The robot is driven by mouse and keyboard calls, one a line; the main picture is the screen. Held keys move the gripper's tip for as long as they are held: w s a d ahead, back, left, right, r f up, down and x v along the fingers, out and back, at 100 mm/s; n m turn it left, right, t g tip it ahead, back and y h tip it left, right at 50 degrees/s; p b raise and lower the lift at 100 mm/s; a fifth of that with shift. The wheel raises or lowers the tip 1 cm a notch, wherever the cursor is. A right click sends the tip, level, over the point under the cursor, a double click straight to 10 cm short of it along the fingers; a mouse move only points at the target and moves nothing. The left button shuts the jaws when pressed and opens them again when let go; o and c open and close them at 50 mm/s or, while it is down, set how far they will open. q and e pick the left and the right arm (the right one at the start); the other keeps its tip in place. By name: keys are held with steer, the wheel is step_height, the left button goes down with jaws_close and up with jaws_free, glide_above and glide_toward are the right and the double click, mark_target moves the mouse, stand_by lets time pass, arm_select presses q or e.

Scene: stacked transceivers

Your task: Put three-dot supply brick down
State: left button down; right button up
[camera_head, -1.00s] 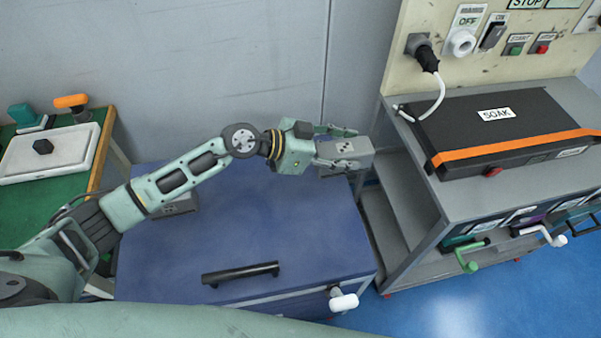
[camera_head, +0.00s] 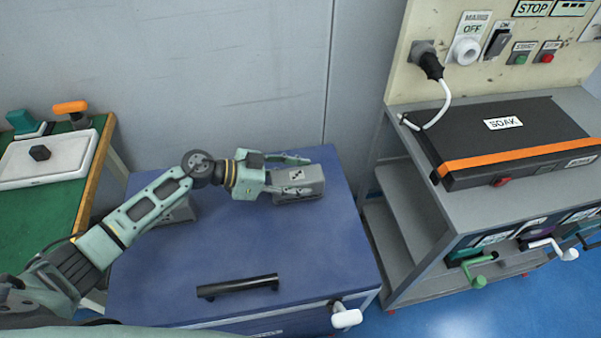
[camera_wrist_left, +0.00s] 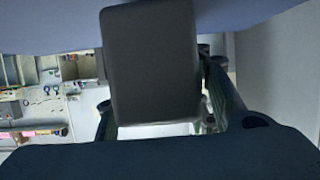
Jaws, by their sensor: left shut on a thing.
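The three-dot supply brick (camera_head: 300,188) is a grey box with a small dotted label on top. My left gripper (camera_head: 292,175) is shut on it, one finger along each long side. In the head view it is over the far right part of the blue cabinet top (camera_head: 270,235); I cannot tell whether it touches the surface. In the left wrist view the brick (camera_wrist_left: 150,65) fills the middle as a dark block between the fingers. My right gripper is not in view.
Another grey box (camera_head: 180,212) sits on the blue top, partly behind my left arm. A black handle (camera_head: 238,287) lies nearer the front. The grey bench (camera_head: 420,185) with the black SOAK box (camera_head: 510,140) stands to the right. The green table (camera_head: 40,200) is left.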

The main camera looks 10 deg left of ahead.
mark_target(273, 182)
arm_select(q)
steer(key=shift+w+f, duration=0.15)
steer(key=shift+f, duration=0.4)
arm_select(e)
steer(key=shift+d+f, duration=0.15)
arm_select(q)
steer(key=shift+f, duration=0.1)
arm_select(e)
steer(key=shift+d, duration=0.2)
arm_select(q)
steer(key=c, duration=1)
jaws_free()
steer(key=shift+f, duration=0.2)
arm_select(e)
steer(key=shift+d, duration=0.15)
arm_select(q)
steer(key=shift+r, duration=0.1)
steer(key=v, duration=0.6)
steer(key=shift+a, duration=0.15)
steer(key=shift+s+a+r, duration=0.35)
steer(key=shift+s+a, duration=0.05)
steer(key=shift+a, duration=0.1)
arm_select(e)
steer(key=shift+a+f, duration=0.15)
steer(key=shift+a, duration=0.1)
